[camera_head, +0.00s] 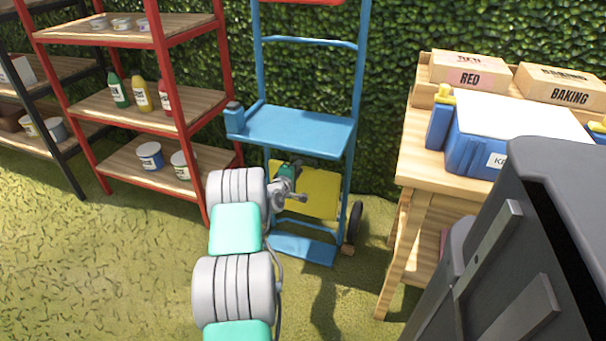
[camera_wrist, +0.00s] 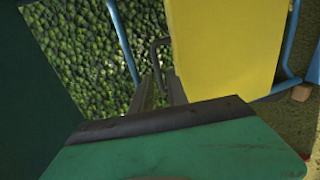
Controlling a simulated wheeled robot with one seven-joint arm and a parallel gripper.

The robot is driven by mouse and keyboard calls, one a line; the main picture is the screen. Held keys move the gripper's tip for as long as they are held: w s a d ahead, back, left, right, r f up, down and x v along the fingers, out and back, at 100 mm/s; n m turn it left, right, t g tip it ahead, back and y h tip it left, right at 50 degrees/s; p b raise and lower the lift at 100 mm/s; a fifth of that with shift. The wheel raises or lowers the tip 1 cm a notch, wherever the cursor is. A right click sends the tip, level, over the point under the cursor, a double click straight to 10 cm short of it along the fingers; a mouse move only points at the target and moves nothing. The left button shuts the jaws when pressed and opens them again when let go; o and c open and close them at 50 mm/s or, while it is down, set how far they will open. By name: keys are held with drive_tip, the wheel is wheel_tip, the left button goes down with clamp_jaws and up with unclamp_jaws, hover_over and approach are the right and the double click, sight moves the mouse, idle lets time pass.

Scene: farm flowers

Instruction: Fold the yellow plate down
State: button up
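The yellow plate (camera_head: 318,190) is on the lower part of a blue hand cart (camera_head: 300,130), below its blue shelf and above its blue foot plate. It stands up at a steep angle, and its left part is hidden behind my gripper. In the wrist view the plate (camera_wrist: 228,45) fills the upper right. My gripper (camera_head: 300,197) is in front of the plate's left side. In the wrist view my gripper's fingers (camera_wrist: 160,92) point toward the plate's left edge, near a thin dark bent bar (camera_wrist: 155,58). I cannot tell whether they touch or hold anything.
A red-framed shelf (camera_head: 150,100) with bottles and cans stands left of the cart. A wooden table (camera_head: 425,175) with a blue-and-white box (camera_head: 515,125) stands right. A hedge (camera_head: 390,60) is behind. A cart wheel (camera_head: 354,222) is right of the plate. Grass is open at front left.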

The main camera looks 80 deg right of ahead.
sight(304, 160)
drive_tip(key=b+x, duration=0.2)
drive_tip(key=x, duration=0.5)
drive_tip(key=shift+d+r, duration=0.1)
drive_tip(key=shift+d, duration=0.15)
drive_tip(key=shift+c, duration=0.3)
clamp_jaws()
idle(0.7)
